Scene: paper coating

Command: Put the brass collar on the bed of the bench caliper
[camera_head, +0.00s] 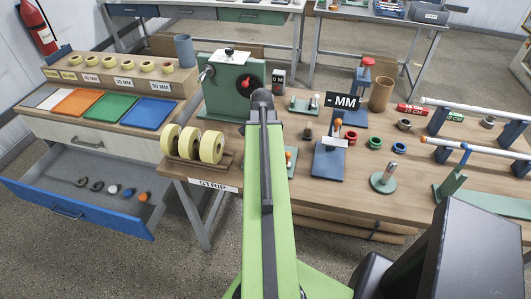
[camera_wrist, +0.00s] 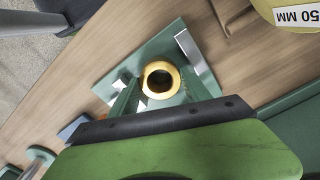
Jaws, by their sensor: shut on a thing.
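In the wrist view, my gripper (camera_wrist: 158,84) is shut on the brass collar (camera_wrist: 160,65), a thick golden ring with its hole facing the camera. The collar is over the green bed of what looks like the bench caliper (camera_wrist: 150,49), between a long steel bar (camera_wrist: 194,61) and a smaller pale block at the left. I cannot tell whether the collar touches the bed. In the head view, my arm hides the gripper and collar; only the right edge of this green device (camera_head: 291,160) shows, with an orange knob.
Tape rolls (camera_head: 193,145) on a wooden stand are left of my arm. A blue device (camera_head: 328,162) with an MM sign, coloured rings (camera_head: 375,143) and a green post stand (camera_head: 383,183) are at the right. A green machine (camera_head: 230,88) stands behind. An open drawer (camera_head: 75,192) juts out at left.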

